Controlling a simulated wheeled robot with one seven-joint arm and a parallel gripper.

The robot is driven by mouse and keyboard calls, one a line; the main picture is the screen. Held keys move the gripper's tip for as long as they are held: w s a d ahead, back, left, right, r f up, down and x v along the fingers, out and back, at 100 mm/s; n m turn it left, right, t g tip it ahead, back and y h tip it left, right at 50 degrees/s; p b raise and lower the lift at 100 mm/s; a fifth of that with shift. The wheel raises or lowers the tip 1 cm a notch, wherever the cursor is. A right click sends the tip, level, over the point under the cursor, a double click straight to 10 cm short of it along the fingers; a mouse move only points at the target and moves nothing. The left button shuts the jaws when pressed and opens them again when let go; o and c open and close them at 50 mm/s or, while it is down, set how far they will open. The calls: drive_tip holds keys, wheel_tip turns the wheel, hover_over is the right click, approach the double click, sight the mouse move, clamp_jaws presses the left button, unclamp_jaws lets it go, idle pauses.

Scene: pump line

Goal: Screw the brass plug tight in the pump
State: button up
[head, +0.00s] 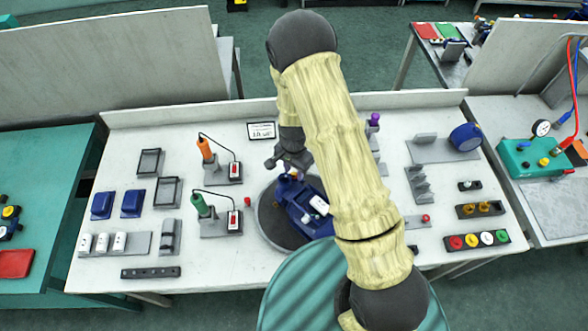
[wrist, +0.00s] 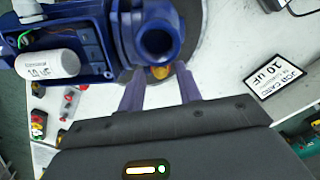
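The blue pump (head: 300,205) sits on a dark round plate (head: 268,215) at the table's middle, partly behind my arm. In the wrist view the pump (wrist: 108,45) fills the top left, with a round port (wrist: 158,42) facing me. The brass plug (wrist: 160,73) shows just below that port, partly hidden by it, so its seating cannot be seen. My gripper (wrist: 160,80) has its two fingers on either side of the plug, with a narrow gap showing beside it. In the head view my gripper (head: 290,162) is at the pump's far end.
A white 10 uF capacitor (wrist: 48,65) lies in the pump. The job card (wrist: 275,82) stands behind. Orange (head: 205,150) and green (head: 200,207) tools stand left. A holder with brass pieces (head: 478,210) and a row of coloured caps (head: 476,240) are right.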

drive_tip(key=n, duration=0.2)
drive_tip(key=shift+n, duration=0.4)
drive_tip(key=n+b, duration=0.1)
drive_tip(key=n, duration=0.2)
idle(0.3)
clamp_jaws()
drive_tip(key=shift+m, duration=1.6)
drive_tip(key=m, duration=0.3)
drive_tip(key=shift+f+p, duration=0.1)
drive_tip(key=shift+p, duration=0.3)
